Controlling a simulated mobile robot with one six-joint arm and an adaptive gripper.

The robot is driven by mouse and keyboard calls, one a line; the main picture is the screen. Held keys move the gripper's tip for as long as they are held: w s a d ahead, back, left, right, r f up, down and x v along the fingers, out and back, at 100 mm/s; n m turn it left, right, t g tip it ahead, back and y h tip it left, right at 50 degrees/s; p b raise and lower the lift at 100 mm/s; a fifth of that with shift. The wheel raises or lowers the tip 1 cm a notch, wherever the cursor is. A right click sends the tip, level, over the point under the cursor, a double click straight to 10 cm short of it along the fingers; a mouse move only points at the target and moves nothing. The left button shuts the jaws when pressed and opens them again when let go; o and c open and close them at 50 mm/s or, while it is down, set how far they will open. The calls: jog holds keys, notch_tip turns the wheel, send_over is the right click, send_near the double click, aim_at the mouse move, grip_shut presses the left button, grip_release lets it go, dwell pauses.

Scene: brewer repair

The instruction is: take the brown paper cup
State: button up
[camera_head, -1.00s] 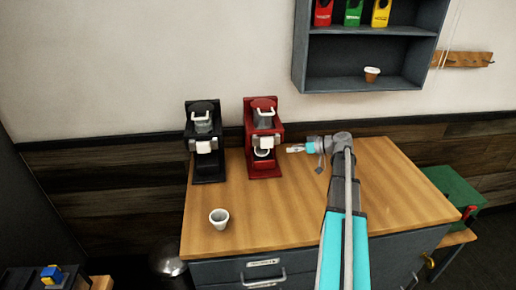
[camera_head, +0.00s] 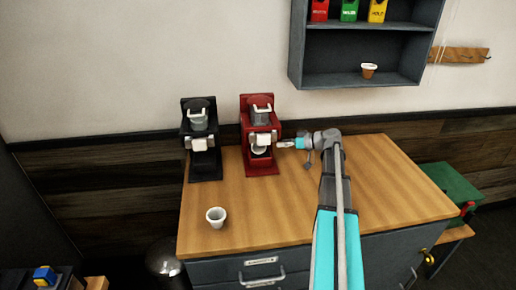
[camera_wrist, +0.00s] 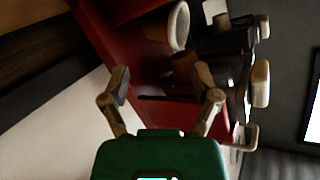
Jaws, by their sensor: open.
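A small brown cup (camera_head: 369,71) with a paler rim stands upright on the lower shelf of the wall cabinet, at the upper right of the head view. My gripper (camera_head: 281,145) is well below and left of it, at the right side of the red brewer (camera_head: 260,133). In the wrist view my gripper (camera_wrist: 164,86) is open, with nothing between its fingertips.
A black brewer (camera_head: 202,140) stands left of the red one. A white cup (camera_head: 216,217) is at the front left of the wooden counter (camera_head: 385,190). Red, green and yellow packs (camera_head: 349,11) fill the upper shelf. The counter's right side is mostly clear.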

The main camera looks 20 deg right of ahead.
jog(key=shift+b+x, duration=0.4)
jog(key=shift+x, duration=1.75)
jog(key=shift+b+x, duration=0.8)
jog(key=shift+x, duration=1.8)
jog(key=c, duration=0.7)
